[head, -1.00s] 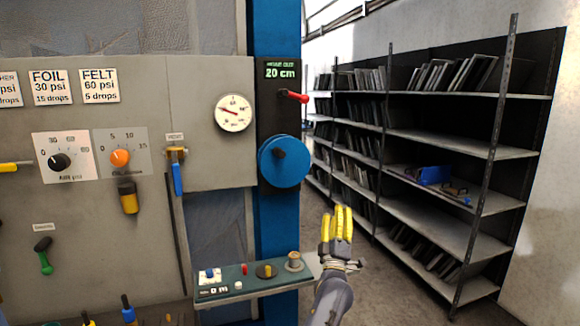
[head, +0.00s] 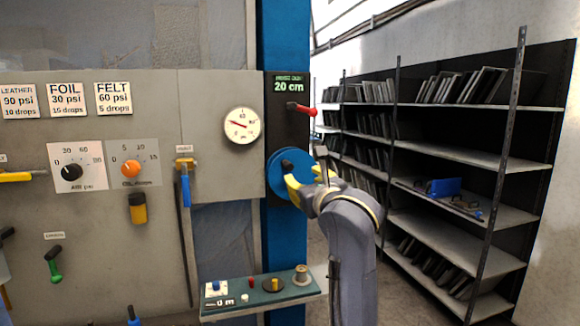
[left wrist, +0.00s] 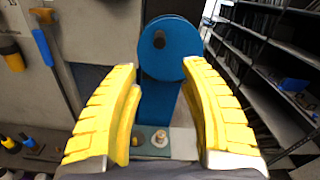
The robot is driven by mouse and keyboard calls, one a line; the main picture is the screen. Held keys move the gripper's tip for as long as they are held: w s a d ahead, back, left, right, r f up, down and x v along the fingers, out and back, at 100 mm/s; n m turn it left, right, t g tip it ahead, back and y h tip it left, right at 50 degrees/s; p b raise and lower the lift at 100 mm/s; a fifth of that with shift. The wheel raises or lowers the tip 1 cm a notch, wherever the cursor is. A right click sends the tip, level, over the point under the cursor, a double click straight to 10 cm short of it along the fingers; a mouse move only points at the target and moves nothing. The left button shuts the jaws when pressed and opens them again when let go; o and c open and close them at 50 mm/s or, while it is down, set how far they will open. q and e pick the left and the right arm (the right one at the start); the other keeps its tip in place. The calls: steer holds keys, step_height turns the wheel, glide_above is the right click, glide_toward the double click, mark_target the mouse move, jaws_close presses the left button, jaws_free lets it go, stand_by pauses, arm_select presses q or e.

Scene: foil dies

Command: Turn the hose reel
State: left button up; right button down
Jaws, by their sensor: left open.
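The hose reel (head: 276,178) is a blue disc with a dark crank knob (head: 287,165). It is mounted on the black plate of the blue post, below a display reading 20 cm. My left gripper (head: 305,174) is at the reel's right side in the head view, its yellow fingers overlapping part of the disc. In the left wrist view, the reel (left wrist: 170,62) and its knob (left wrist: 159,39) lie ahead, between and beyond the open fingertips. The gripper is empty. I cannot tell whether a finger touches the disc. My right gripper is out of view.
A red lever (head: 301,109) sits just above the reel, and a round gauge (head: 241,125) is to its left. A small shelf (head: 262,297) with buttons and a spool juts out below. Metal racks (head: 465,158) stand at the right.

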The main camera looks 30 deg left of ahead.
mark_target(287, 165)
arm_select(q)
steer(key=x, duration=1.7)
steer(key=shift+w+a+f, duration=0.1)
steer(key=shift+w, duration=0.1)
jaws_close()
